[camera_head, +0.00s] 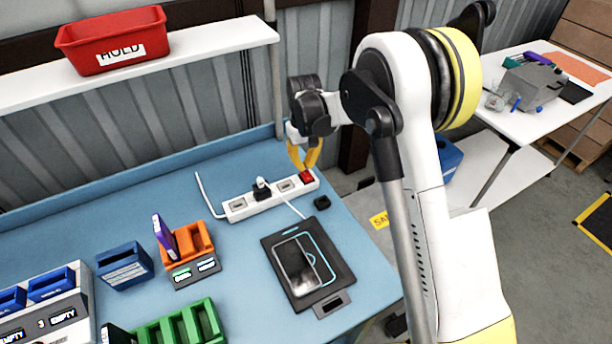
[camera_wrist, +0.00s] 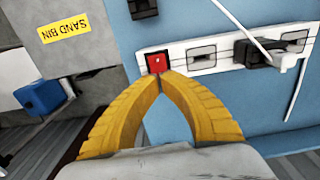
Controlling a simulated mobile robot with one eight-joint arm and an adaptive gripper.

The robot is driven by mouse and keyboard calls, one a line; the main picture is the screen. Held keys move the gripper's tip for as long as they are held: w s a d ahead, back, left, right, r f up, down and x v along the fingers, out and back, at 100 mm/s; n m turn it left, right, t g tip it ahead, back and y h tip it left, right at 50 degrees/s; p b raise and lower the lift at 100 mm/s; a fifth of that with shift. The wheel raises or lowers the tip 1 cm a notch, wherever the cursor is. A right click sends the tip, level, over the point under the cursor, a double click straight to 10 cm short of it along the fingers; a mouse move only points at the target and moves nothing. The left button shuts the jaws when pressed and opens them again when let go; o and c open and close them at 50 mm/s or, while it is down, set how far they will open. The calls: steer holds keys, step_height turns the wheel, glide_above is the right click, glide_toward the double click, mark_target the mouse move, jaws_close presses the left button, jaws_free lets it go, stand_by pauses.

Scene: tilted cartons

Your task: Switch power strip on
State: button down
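The white power strip (camera_head: 270,196) lies on the blue workbench near its back right part. A black plug (camera_head: 262,188) sits in one of its sockets, with a white cord. The red switch (camera_head: 306,177) is at the strip's right end, and it also shows in the wrist view (camera_wrist: 157,62). My gripper (camera_head: 304,166) has yellow fingers pointing down at that end. In the wrist view the fingertips (camera_wrist: 160,80) meet right beside the red switch, with nothing between them. I cannot tell whether they touch it.
A black tray with a phone-like device (camera_head: 300,268) and a small black block (camera_head: 322,202) lie in front of the strip. An orange holder (camera_head: 190,245) stands to the left. A shelf with a red bin (camera_head: 112,40) is above left.

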mark_target(304, 173)
steer(key=shift+f+b, duration=1)
steer(key=shift+f, duration=0.35)
stand_by(0.4)
steer(key=shift+r, duration=0.15)
steer(key=shift+r+p, duration=1.8)
steer(key=shift+r, duration=1.6)
